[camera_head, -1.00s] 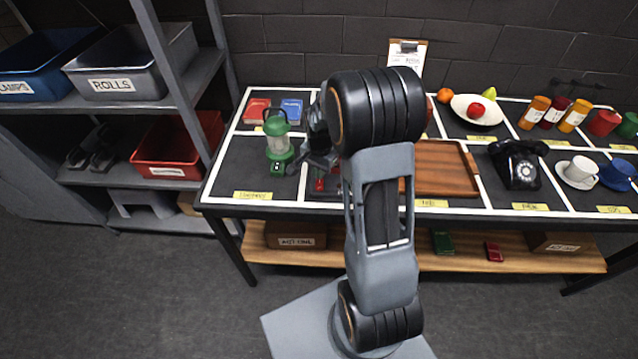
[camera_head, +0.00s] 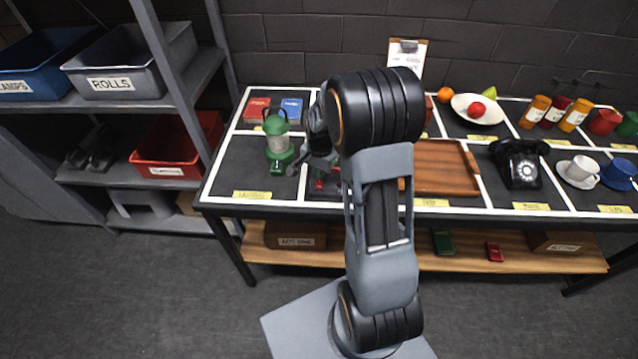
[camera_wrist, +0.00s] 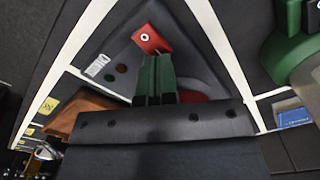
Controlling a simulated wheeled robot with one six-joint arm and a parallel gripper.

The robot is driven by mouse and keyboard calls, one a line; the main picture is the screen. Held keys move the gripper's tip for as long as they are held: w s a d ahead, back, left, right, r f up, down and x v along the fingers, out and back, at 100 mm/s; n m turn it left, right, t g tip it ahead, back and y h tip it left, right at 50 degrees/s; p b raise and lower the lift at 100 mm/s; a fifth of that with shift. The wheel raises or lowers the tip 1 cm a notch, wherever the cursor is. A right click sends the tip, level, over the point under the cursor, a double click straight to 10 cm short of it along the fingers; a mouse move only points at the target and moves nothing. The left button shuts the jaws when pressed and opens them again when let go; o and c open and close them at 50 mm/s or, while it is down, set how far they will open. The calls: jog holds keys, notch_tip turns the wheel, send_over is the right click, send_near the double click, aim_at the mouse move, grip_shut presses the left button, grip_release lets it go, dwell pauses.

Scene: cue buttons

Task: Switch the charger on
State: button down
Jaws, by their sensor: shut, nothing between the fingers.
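The charger is a dark box standing on the table between the green lantern and the wooden tray, mostly behind my arm in the head view. The wrist view shows its dark top (camera_wrist: 190,52) with a red switch part (camera_wrist: 150,40), a white label, two small round spots and a red round part half hidden by my gripper. My gripper (camera_wrist: 154,60) is shut and empty, its tips just beside the red switch part; I cannot tell whether they touch. In the head view my gripper (camera_head: 318,163) is over the charger; a bit of red (camera_head: 320,184) shows below it.
The green lantern (camera_head: 278,145) stands close on the left. Red and blue boxes (camera_head: 291,110) lie behind it. The wooden tray (camera_head: 440,170) is on the right, with a black telephone (camera_head: 518,165) further right. A shelf rack (camera_head: 172,55) stands left of the table.

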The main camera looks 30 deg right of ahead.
jog(key=shift+f+b, duration=0.6)
jog(key=shift+f, duration=0.25)
dwell(0.3)
jog(key=shift+r, duration=0.15)
jog(key=shift+r+p, duration=2.65)
jog(key=shift+r, duration=0.75)
